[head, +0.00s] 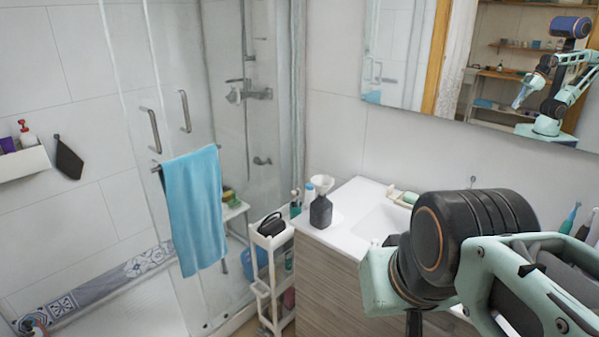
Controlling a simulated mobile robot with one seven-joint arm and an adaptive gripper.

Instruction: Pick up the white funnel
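The white funnel (322,182) is at the near left corner of the white washbasin counter. It appears to sit upright in the mouth of a dark bottle (320,211), wide end up. My arm fills the lower right of the head view, to the right of the funnel and apart from it. My gripper's fingers are not in direct view; they are hidden behind the arm or below the frame. The mirror shows a small reflection of my arm, too small to read the fingers.
The washbasin counter (345,232) has a soap dish (403,197) at the back. Small bottles (296,203) stand beside the funnel. A white cart (271,240) stands left of the cabinet. A blue towel (194,208) hangs on the glass shower door. A mirror (400,50) is above the counter.

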